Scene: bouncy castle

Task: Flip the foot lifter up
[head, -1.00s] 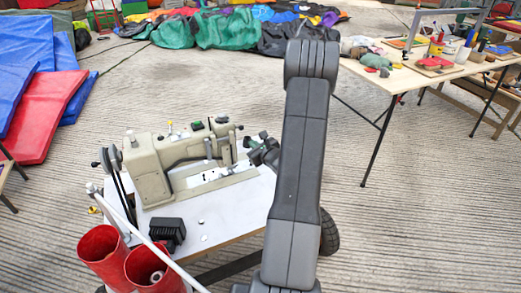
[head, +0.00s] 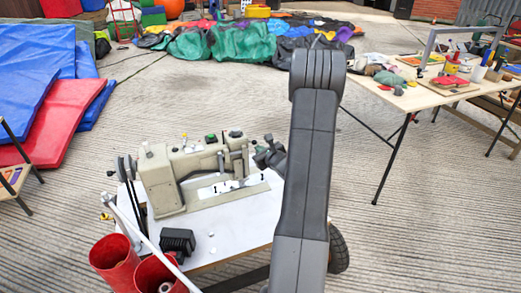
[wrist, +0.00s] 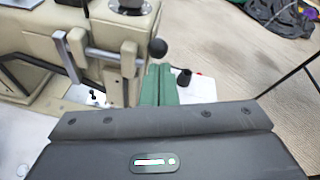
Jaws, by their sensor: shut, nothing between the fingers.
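The beige sewing machine (head: 165,180) stands on a white table (head: 215,240) in the head view. Its head end (wrist: 115,50) fills the upper left of the wrist view. A metal lever with a black ball knob (wrist: 158,48), apparently the foot lifter, sticks out sideways from that end. My gripper (wrist: 160,72) shows two green fingers pressed together, shut and empty. In the head view my gripper (head: 259,145) is at the machine's right end, partly hidden by my arm.
Red buckets (head: 115,262) and a black pedal-like block (head: 178,240) are at the white table's near left. A wooden worktable (head: 440,95) with tools stands to the right. Blue and red mats (head: 55,115) lie left. Open concrete floor surrounds the table.

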